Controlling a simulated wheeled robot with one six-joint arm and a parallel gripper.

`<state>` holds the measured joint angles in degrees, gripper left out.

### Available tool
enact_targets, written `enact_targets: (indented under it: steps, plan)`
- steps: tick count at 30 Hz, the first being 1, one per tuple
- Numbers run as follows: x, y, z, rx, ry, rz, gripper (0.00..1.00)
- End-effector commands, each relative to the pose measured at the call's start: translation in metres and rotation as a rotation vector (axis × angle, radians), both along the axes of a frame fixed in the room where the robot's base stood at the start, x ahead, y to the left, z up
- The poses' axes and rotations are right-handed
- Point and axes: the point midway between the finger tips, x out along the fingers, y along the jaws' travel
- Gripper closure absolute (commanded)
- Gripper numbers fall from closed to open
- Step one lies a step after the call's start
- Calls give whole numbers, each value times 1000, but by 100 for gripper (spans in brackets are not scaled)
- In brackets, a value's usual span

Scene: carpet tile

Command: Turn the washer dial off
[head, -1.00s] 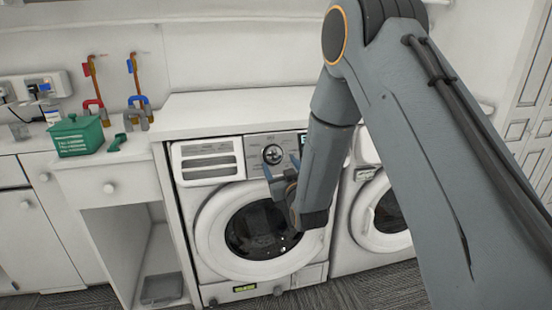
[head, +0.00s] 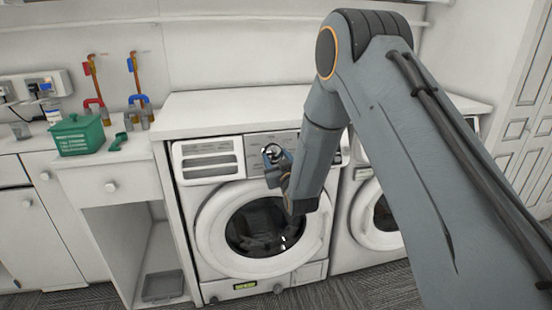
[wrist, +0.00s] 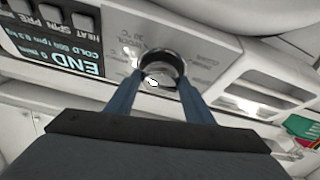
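The washer dial (wrist: 163,70) is a round silver-and-dark knob on the washer's control panel. In the head view the dial (head: 272,152) is partly hidden by my gripper (head: 275,163), which is up against the panel. In the wrist view my gripper (wrist: 161,78) has its two blue fingers apart, one on each side of the dial, tips close to its rim. I cannot tell whether they touch it. The white front-loading washer (head: 212,240) has its round door closed. The panel's dark display (wrist: 60,50) reads END.
A second white machine (head: 352,225) stands to the right, partly behind my arm. A white counter (head: 220,108) runs above the washer. A green box (head: 78,135) sits on the left counter, near red and blue taps. Carpet shows in front.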

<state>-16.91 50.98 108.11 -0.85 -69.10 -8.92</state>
Motion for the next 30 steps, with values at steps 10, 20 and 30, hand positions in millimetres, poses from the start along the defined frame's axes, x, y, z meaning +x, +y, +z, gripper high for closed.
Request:
enact_targets:
  steps: [10, 20, 30]
  plan:
    - [0, 1, -1, 50, 15, -25, 75]
    - [-1, 6, 0, 255, 74, -133, 75]
    - [-2, 9, 2, 534, 153, -280, 75]
